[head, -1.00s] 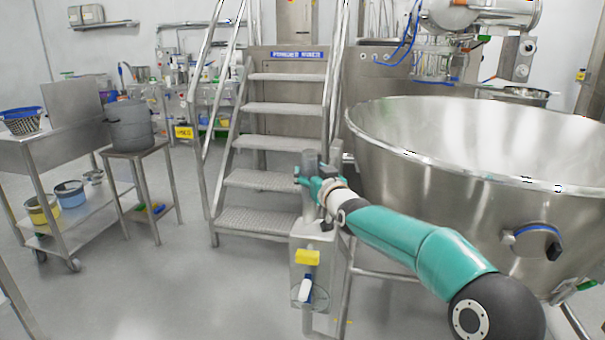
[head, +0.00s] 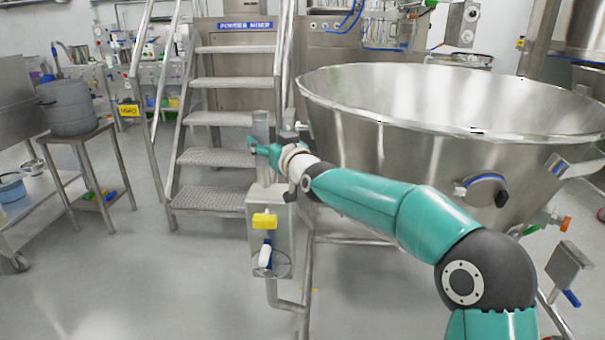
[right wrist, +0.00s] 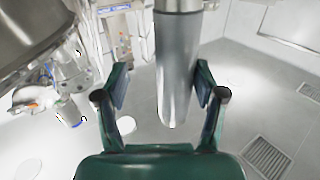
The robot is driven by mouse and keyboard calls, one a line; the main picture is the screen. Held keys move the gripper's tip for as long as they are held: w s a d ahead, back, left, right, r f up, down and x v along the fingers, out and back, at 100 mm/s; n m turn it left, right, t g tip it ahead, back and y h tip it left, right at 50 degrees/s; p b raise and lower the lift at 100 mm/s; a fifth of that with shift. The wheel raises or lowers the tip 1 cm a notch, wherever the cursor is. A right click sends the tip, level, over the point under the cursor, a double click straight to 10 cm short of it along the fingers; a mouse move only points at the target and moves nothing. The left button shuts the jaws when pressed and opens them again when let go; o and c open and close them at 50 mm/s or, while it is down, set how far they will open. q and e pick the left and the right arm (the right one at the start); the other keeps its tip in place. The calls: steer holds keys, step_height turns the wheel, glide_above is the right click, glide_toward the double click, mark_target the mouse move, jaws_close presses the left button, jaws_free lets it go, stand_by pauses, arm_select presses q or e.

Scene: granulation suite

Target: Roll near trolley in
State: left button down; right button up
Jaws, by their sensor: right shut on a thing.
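The near trolley is a large steel bowl (head: 400,130) on a tubular frame (head: 306,270), standing right of the steps. At its left side stands a grey upright handle post (head: 261,127) above a steel box (head: 268,205) with a yellow block and a blue-and-white lever. My right gripper (head: 265,152) is shut on the handle post. The right wrist view shows the post (right wrist: 174,60) between the two green fingers of my right gripper (right wrist: 163,85). The bowl's inside is empty where it shows. The bowl's wheels are hidden or out of frame. My left gripper is not in view.
Metal steps (head: 208,155) with handrails rise behind the post, close to the bowl. A stand with a grey pot (head: 67,108) and a steel cart (head: 50,215) are at the left. Open grey floor (head: 150,280) lies at front left. A floor grate (right wrist: 268,158) shows in the wrist view.

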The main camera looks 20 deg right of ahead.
steer(key=s+d+b, duration=0.1)
steer(key=s+b, duration=0.4)
steer(key=s, duration=1)
steer(key=shift+s+d, duration=0.35)
stand_by(0.5)
stand_by(0.4)
steer(key=s, duration=1.2)
steer(key=shift+d, duration=0.4)
